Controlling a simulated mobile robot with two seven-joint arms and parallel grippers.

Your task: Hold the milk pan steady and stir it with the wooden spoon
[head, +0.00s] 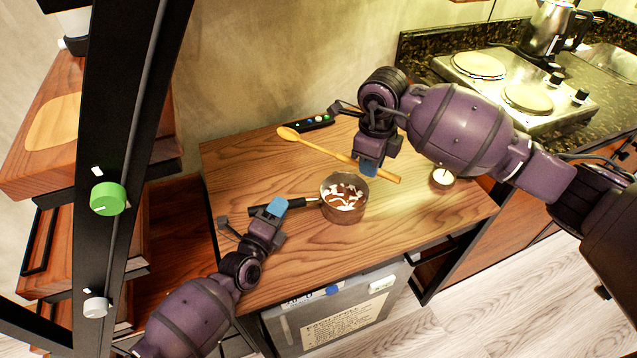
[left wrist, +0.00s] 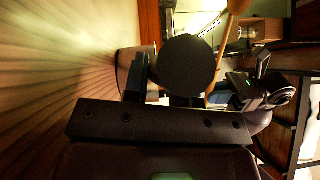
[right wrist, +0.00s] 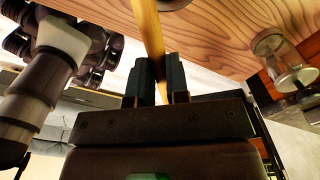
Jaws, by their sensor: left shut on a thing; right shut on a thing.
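The milk pan (head: 345,217) stands on the wooden counter with brown and white contents inside. Its black handle (head: 299,203) points left. My left gripper (head: 276,208) is shut on this handle; in the left wrist view the dark round handle end (left wrist: 187,66) fills the middle. My right gripper (head: 368,167) is shut on the wooden spoon (head: 317,147) near its handle end. The spoon is held behind and above the pan, slanting, with its bowl (head: 288,134) at the far left, outside the pan. The spoon also shows between the fingers in the right wrist view (right wrist: 150,32).
A dark strip with coloured buttons (head: 316,124) lies at the back of the wooden counter (head: 420,225). A hob (head: 500,80) and kettle (head: 550,28) are at back right. The front counter is clear.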

